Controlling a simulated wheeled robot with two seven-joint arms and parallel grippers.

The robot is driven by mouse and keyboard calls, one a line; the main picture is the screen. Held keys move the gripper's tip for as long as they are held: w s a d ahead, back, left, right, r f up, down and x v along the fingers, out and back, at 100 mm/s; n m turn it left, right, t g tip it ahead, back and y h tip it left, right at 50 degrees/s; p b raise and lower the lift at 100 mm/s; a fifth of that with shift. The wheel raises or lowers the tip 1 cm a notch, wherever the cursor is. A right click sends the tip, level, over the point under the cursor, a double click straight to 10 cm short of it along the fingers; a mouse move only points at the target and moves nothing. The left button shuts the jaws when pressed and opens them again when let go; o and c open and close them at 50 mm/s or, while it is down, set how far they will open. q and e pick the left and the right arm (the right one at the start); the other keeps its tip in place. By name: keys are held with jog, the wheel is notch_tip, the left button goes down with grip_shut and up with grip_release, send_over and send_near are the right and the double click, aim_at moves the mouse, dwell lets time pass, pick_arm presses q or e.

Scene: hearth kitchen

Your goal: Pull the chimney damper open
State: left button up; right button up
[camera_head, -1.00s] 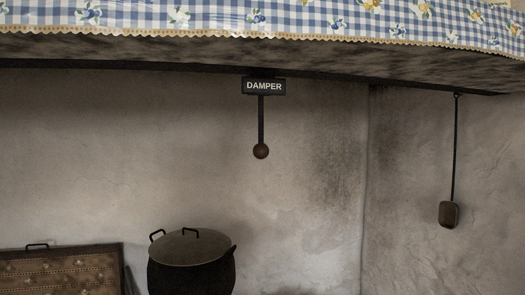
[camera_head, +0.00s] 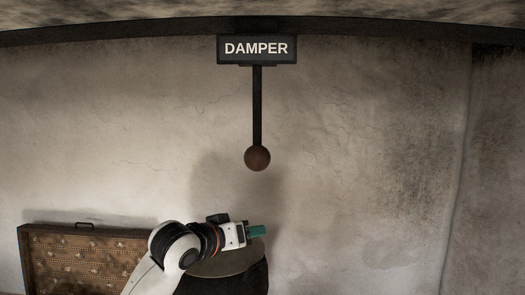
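The damper is a dark vertical rod (camera_head: 257,105) with a round brown knob (camera_head: 257,158) at its lower end. It hangs straight down below a black sign (camera_head: 257,49) reading DAMPER, at the top middle of the view. My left gripper (camera_head: 257,231) comes in from the lower left, with teal fingertips pointing right. It is below the knob in the picture and apart from it. The fingers overlap in this side view, so I cannot tell their opening. My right gripper is not in view.
A lidded dark pot (camera_head: 235,264) stands behind and below my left gripper, partly hidden by it. A brown studded panel with a handle (camera_head: 80,262) is at the lower left. A dark beam (camera_head: 120,33) crosses the top. The wall around the knob is clear.

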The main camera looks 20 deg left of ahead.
pick_arm(q)
jog(key=s+d+r+m+t+h, duration=0.1)
jog(key=s+d+r, duration=0.1)
jog(key=s+r, duration=0.65)
jog(key=m+t, duration=0.2)
send_near(249, 158)
jog(key=w+f, duration=0.1)
jog(key=w, duration=0.2)
jog(key=shift+h, duration=0.3)
jog(key=p+x, duration=0.3)
jog(key=p, duration=0.2)
jog(key=r+p+x, duration=0.1)
jog(key=p+x, duration=0.1)
jog(key=p, duration=0.1)
jog(key=shift+w+d, duration=0.2)
jog(key=shift+d, duration=0.2)
jog(key=p+x, duration=0.2)
jog(key=p, duration=0.5)
jog(key=shift+w+f, duration=0.15)
jog(key=shift+x, duration=0.95)
jog(key=shift+w+d+f, duration=0.25)
jog(key=shift+w, duration=0.4)
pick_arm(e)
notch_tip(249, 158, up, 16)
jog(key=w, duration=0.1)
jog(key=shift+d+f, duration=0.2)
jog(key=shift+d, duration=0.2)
